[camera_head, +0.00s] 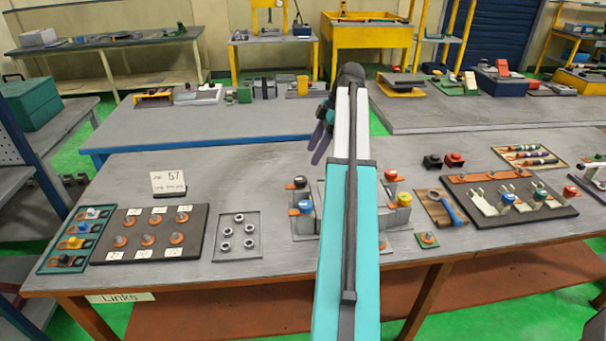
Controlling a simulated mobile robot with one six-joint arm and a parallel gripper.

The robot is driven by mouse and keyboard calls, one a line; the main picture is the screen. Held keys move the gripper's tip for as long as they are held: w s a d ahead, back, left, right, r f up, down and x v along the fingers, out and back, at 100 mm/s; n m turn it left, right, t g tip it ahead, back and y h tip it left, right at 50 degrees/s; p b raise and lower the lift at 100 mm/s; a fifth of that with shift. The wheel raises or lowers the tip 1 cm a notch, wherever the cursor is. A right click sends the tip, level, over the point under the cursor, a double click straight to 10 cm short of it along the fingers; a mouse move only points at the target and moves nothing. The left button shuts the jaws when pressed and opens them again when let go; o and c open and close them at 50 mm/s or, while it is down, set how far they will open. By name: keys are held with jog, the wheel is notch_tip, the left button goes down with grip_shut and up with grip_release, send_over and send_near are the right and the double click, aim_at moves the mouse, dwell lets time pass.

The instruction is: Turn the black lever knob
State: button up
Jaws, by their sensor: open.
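A round black knob (300,181) sits on a small orange piece, on the left of a grey block assembly (304,222) at the middle of the workbench. A blue knob (304,205) is just in front of it. A red knob (390,174) and a yellow-topped orange one (404,198) stand on the right side. My arm crosses over the assembly and hides its middle. My gripper (320,143) hangs beyond the black knob and a little right of it in the picture, apart from it. Its dark purple fingers point down, and it looks empty and open.
On the bench (240,272) stand a board of orange terminals (146,238), a tray of nuts (239,234), a sign (168,184) and a colour-knob rack (76,240). Right are a blue-handled tool (452,208) and a dark lever board (510,213). Bare surface lies behind the assembly.

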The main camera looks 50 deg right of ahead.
aim_at(301, 179)
jog(key=shift+p+x, duration=1.3)
jog(key=shift+x, duration=3.95)
jog(key=shift+s+d, duration=0.1)
jog(key=c, duration=1.1)
